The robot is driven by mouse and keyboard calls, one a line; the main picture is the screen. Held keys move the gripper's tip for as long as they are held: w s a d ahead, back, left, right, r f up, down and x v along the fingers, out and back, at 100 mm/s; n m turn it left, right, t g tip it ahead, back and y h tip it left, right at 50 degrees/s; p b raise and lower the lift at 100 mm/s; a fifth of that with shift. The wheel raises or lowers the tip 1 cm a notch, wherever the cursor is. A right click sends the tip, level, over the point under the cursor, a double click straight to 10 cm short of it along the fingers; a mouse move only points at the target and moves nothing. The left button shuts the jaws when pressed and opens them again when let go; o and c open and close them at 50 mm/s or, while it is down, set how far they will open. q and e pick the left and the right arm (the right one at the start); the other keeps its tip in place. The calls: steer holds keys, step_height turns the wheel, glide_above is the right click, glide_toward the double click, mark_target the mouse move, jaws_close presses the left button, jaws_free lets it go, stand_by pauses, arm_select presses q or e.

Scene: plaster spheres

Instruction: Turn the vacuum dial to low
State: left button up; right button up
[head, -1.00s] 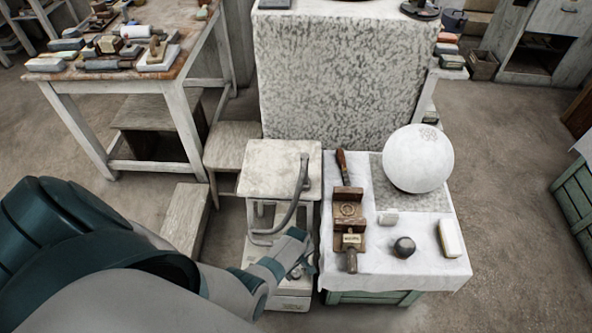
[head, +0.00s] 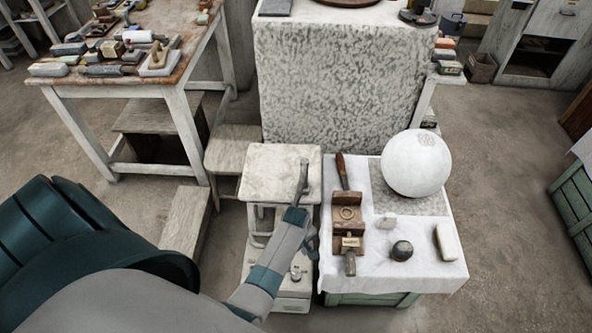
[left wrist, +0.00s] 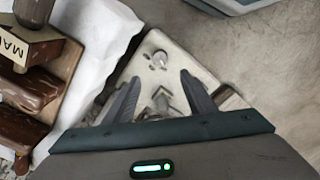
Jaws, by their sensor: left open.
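The vacuum unit (head: 291,303) is a low pale box on the floor in front of a small stool. A round metal knob, which looks like the dial (head: 296,272), is on its top. In the left wrist view the pale top (left wrist: 185,62) lies beyond my fingers, with one round knob (left wrist: 158,60) and a second metal fitting (left wrist: 161,99) nearer, between the fingers. I cannot read any dial marks. My left gripper (head: 311,238) is open and empty above the unit; its spread fingers also show in the left wrist view (left wrist: 158,88). My right gripper is not in view.
To the right, a cloth-covered table (head: 350,280) holds a white sphere (head: 416,163), a wooden tool block (head: 347,222) and a dark round object (head: 402,250).

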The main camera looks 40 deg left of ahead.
arm_select(q)
steer(key=shift+r, duration=0.65)
steer(key=shift+f, duration=0.1)
steer(key=s+d+f+m+b, duration=0.15)
steer(key=s+f+m, duration=0.25)
steer(key=s+f, duration=0.45)
steer(key=s+d+f+m+b, duration=0.15)
steer(key=s+f+m, duration=0.35)
steer(key=f, duration=0.6)
steer(key=s+f+m+b, duration=0.1)
steer(key=s+f+m, duration=0.2)
steer(key=s, duration=0.5)
steer(key=s+f+m+b, duration=0.1)
steer(key=s+f+m, duration=0.2)
steer(key=s+f, duration=0.2)
steer(key=s+a+f+m+t+b, duration=0.1)
steer(key=s+f+m+b, duration=0.1)
steer(key=s, duration=0.9)
steer(key=shift+s+f+m, duration=0.4)
steer(key=shift+f+m, duration=0.1)
steer(key=shift+f, duration=0.45)
steer(key=shift+a, duration=0.1)
